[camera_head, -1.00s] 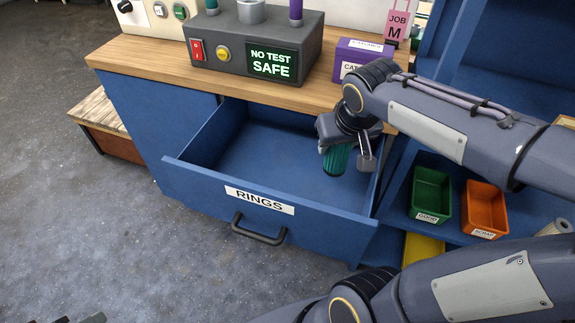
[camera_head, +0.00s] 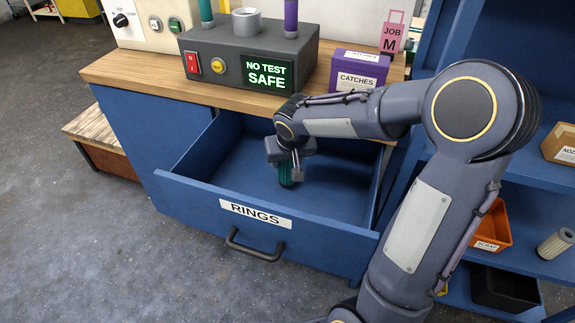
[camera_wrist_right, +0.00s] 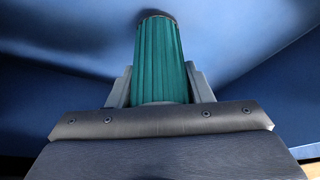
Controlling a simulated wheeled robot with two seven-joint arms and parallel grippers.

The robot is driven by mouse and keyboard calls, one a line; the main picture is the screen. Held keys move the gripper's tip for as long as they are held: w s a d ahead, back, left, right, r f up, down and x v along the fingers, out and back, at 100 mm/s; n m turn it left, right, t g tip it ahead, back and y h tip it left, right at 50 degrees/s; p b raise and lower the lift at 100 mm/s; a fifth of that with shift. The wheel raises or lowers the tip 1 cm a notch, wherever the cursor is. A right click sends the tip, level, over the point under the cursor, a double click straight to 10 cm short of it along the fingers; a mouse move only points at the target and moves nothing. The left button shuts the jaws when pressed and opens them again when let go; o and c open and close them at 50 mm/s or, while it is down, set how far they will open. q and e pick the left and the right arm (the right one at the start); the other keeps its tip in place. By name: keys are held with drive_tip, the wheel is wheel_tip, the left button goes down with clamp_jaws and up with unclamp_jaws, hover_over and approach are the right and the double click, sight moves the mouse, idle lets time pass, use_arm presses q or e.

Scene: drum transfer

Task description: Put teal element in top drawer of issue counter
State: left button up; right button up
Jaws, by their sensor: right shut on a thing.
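The teal element (camera_head: 285,174) is a ribbed cylinder held by my right gripper (camera_head: 290,165). It is inside the open drawer labelled RINGS (camera_head: 256,215), near the middle, pointing down. In the right wrist view the teal element (camera_wrist_right: 163,60) sits between the two grey fingers (camera_wrist_right: 163,88), which are shut on it. Its dark far end is close to the blue drawer surface; I cannot tell whether it touches. The drawer is pulled out from the blue counter (camera_head: 150,130) and looks otherwise empty. My left gripper is not in view.
A tester box (camera_head: 250,60) reading NO TEST SAFE and a purple CATCHES box (camera_head: 357,72) stand on the wooden top. At right, blue shelves hold an orange SCRAP bin (camera_head: 493,228), a black bin (camera_head: 503,288) and a pale ribbed cylinder (camera_head: 556,243). Grey floor is free at left.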

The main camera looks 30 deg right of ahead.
drive_tip(key=shift+f, duration=0.75)
drive_tip(key=shift+f, duration=0.15)
drive_tip(key=o, duration=0.6)
drive_tip(key=shift+f, duration=0.1)
drive_tip(key=o, duration=0.5)
drive_tip(key=shift+c, duration=0.2)
